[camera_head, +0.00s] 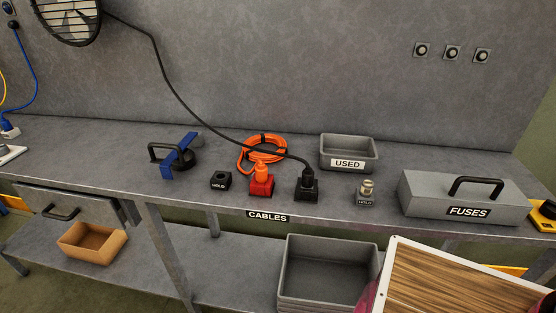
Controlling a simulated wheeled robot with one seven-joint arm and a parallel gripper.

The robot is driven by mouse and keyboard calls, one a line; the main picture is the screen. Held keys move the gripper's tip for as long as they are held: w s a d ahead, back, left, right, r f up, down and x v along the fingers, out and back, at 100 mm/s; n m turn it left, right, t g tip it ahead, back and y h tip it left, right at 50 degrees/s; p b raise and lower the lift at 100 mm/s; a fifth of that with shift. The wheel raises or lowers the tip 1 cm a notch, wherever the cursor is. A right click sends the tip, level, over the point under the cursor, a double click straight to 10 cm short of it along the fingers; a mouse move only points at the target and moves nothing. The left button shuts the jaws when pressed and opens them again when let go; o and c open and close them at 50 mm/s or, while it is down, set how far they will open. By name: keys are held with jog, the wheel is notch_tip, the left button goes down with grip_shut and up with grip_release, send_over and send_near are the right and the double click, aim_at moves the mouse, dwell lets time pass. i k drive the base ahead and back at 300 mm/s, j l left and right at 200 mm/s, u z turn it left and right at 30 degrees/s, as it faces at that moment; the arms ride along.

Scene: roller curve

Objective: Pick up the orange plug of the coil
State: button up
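The orange coil (249,151) of cable lies on the grey workbench, towards its back edge. Its orange plug (262,170) stands upright in a red socket block (261,187) in front of the coil, near the CABLES label. The plug's prongs are hidden. A black cable runs down from the fan, passes in front of the coil and ends at a black plug (307,175) in a black block just right of the red one. My gripper is not in view.
A small black HOLD block (221,181) stands left of the red block. A blue-and-black handled tool (178,155) stands further left. Right are a metal-topped HOLD block (366,192), the USED bin (348,163) and the FUSES box (468,211). A white-edged wooden panel (466,282) fills the lower right.

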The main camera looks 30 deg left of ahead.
aim_at(262, 170)
jog(key=u, duration=0.4)
jog(key=j+u, duration=0.1)
jog(key=u, duration=0.75)
jog(key=i+j+u, duration=0.1)
jog(key=u, duration=0.3)
